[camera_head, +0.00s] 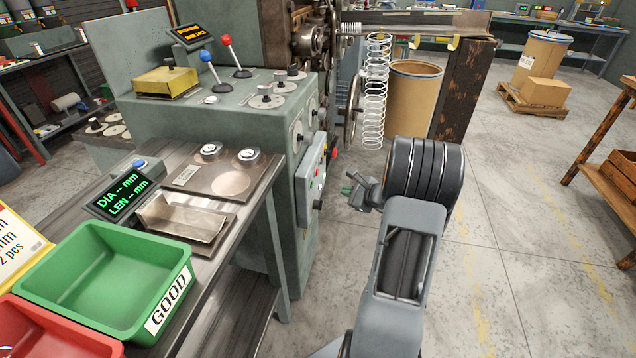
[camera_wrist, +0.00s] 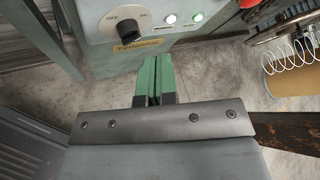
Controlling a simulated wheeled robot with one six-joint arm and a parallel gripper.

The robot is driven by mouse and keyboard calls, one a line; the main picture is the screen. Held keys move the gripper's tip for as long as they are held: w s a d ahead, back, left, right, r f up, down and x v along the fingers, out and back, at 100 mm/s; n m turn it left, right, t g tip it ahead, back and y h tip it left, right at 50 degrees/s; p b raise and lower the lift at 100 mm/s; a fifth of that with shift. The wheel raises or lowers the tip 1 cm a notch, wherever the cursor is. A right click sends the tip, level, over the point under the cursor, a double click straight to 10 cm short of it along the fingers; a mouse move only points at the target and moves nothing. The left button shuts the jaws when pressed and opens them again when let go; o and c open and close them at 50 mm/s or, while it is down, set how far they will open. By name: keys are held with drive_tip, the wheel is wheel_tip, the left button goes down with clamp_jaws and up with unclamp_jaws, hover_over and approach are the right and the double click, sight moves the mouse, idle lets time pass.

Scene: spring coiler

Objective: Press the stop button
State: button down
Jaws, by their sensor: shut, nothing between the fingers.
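The grey control panel (camera_head: 307,183) is on the side of the green machine. A red button (camera_head: 334,153), likely the stop button, sticks out at its far end; no label on it is readable. In the wrist view a red part (camera_wrist: 249,3) is cut off by the top edge. That view also shows the panel's black knob (camera_wrist: 127,32), a white light (camera_wrist: 170,19) and a green-lit button (camera_wrist: 197,17). My gripper (camera_head: 348,189) is shut and empty, apart from the panel, to its right. Its green fingers (camera_wrist: 153,68) meet below the panel in the wrist view.
A hanging wire spring (camera_head: 375,95) and a brown drum (camera_head: 412,100) stand behind my gripper. A bench with a green GOOD bin (camera_head: 110,275) is at the left. A rusty post (camera_head: 462,90) rises behind my arm. Open floor (camera_head: 530,230) lies to the right.

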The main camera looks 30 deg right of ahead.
sight(317, 172)
drive_tip(key=d+m+h, duration=0.1)
drive_tip(key=w+d+r+m+t, duration=0.1)
drive_tip(key=d, duration=0.1)
drive_tip(key=d+m+t+h, duration=0.1)
drive_tip(key=m, duration=0.1)
drive_tip(key=shift+w+d+r+h, duration=0.25)
drive_tip(key=shift+w+d+h, duration=0.05)
drive_tip(key=shift+w+d, duration=0.1)
drive_tip(key=shift+a, duration=0.1)
drive_tip(key=w+a+b, duration=0.1)
drive_tip(key=w+a, duration=0.5)
drive_tip(key=shift+a+b, duration=0.15)
drive_tip(key=shift+b, duration=0.15)
drive_tip(key=shift+w, duration=0.15)
idle(1.9)
drive_tip(key=shift+w+a+b, duration=0.2)
drive_tip(key=shift+a+b, duration=0.15)
drive_tip(key=shift+b, duration=0.1)
